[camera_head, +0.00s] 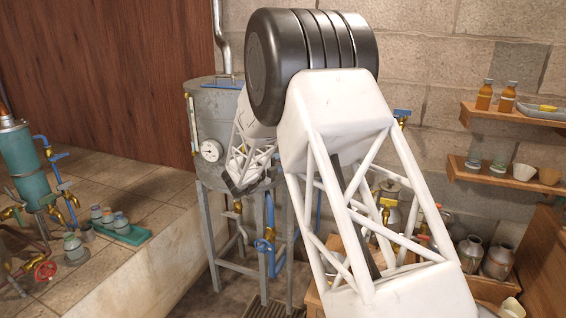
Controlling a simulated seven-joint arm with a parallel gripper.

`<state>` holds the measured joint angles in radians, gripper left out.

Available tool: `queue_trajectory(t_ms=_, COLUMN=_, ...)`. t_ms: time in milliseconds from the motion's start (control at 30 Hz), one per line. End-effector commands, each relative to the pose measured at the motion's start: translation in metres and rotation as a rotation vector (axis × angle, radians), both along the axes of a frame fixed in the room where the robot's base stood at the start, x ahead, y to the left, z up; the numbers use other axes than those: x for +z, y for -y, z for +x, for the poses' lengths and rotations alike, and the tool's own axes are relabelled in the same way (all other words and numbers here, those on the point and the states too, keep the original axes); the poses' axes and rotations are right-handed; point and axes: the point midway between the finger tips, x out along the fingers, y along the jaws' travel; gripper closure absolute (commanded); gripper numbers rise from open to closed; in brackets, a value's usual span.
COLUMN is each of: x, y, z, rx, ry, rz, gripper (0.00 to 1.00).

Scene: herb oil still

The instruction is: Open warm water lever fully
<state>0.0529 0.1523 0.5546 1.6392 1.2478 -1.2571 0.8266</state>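A grey metal tank (215,115) on legs stands at the middle left, with a round dial gauge (211,150) on its front. A blue pipe with a valve (264,245) runs below it, and a brass tap (237,206) hangs under the tank. Another valve with a blue handle (402,113) shows by the wall, right of my arm. I cannot tell which of these is the warm water lever. My arm reaches across the middle, its far part in front of the tank's right side. A dark piece at its far end (235,184) may be my gripper; its fingers cannot be made out.
A tiled ledge (130,245) at left holds a teal vessel (22,160), a red handwheel (46,271) and a green tray (125,236) of jars. Wall shelves (505,176) at right hold bottles and cups. Metal cans (498,260) stand below them.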

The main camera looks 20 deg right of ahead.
Motion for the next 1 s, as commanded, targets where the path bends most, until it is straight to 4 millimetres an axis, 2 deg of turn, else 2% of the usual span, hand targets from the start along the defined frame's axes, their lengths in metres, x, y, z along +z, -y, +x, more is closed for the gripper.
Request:
queue_trajectory(t_ms=233, x=0.0, y=0.02, z=0.008, rx=0.0, ry=0.0, rz=0.0, gripper=0.6)
queue_trajectory(t_ms=633, x=0.0, y=0.024, z=0.01, rx=0.001, ry=0.0, rz=0.0, gripper=0.6)
queue_trajectory(t_ms=900, x=0.0, y=0.024, z=0.01, rx=0.001, ry=0.0, rz=0.0, gripper=1.0)
queue_trajectory(t_ms=1000, x=0.0, y=0.024, z=0.01, rx=0.001, ry=0.0, rz=0.0, gripper=1.0)
